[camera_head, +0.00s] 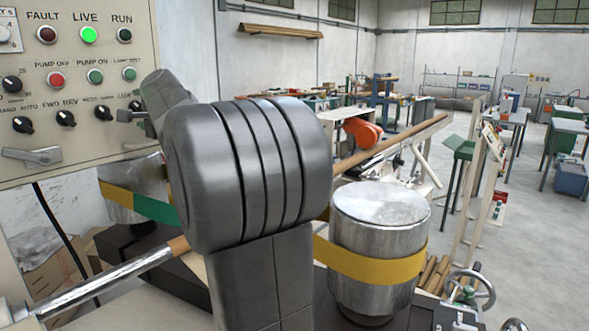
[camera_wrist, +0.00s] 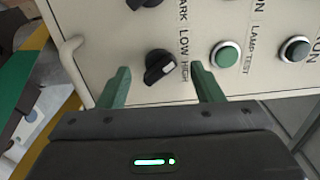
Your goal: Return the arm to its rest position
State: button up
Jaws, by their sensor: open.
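My gripper (camera_wrist: 161,68) is open in the wrist view, its two green fingers apart and pointing at the control panel (camera_wrist: 110,25). A black selector knob (camera_wrist: 159,67) marked LOW and HIGH shows between the fingertips; I cannot tell whether they touch it. In the head view my arm (camera_head: 245,170) is raised in the middle, its large grey joint close to the camera. The wrist reaches left to the panel (camera_head: 80,90), at its lower right side. Most of the gripper is hidden there.
The green LIVE lamp (camera_head: 89,34) is lit. A metal drum (camera_head: 378,245) with a yellow band stands right of my arm, and a second drum (camera_head: 135,185) is behind it at left. A shiny rod (camera_head: 95,280) crosses the lower left. Open floor (camera_head: 520,230) lies at right.

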jog(key=m+p, duration=0.1)
jog(key=m, duration=0.1)
jog(key=m+p, duration=0.1)
jog(key=m, duration=0.1)
jog(key=m+p, duration=0.1)
jog(key=p, duration=0.1)
jog(key=shift+r+m, duration=0.25)
jog(key=shift+m, duration=0.15)
jog(key=shift+d+f+m, duration=0.1)
jog(key=shift+f+m, duration=0.05)
jog(key=shift+m, duration=0.35)
jog(key=shift+b+v, duration=0.5)
jog(key=shift+v, duration=1.35)
jog(key=shift+f, duration=0.1)
jog(key=shift+s+f, duration=0.1)
